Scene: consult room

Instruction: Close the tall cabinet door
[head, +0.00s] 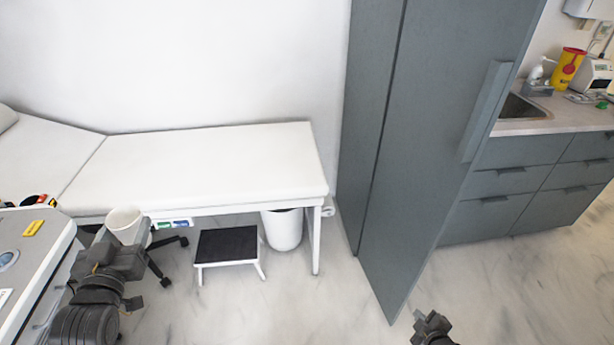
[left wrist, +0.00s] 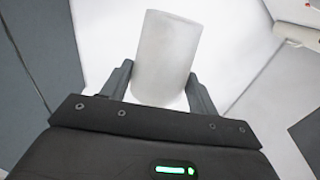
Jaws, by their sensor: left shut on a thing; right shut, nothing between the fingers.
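The tall cabinet (head: 367,110) is grey, right of centre in the head view. Its grey door (head: 435,120) stands open, swung out toward me, with a long vertical handle (head: 486,112) near its free edge. The inside is hidden behind the door. My left gripper (head: 118,250) is shut on a white cup (head: 125,224), far left of the door. The cup also shows between the fingers in the left wrist view (left wrist: 165,58).
A white exam couch (head: 200,165) runs along the wall, with a black-topped step stool (head: 226,247) and a white bin (head: 283,229) below. A grey cart (head: 35,240) is at left. A counter with sink (head: 522,108) stands behind the door. Floor before the cabinet is clear.

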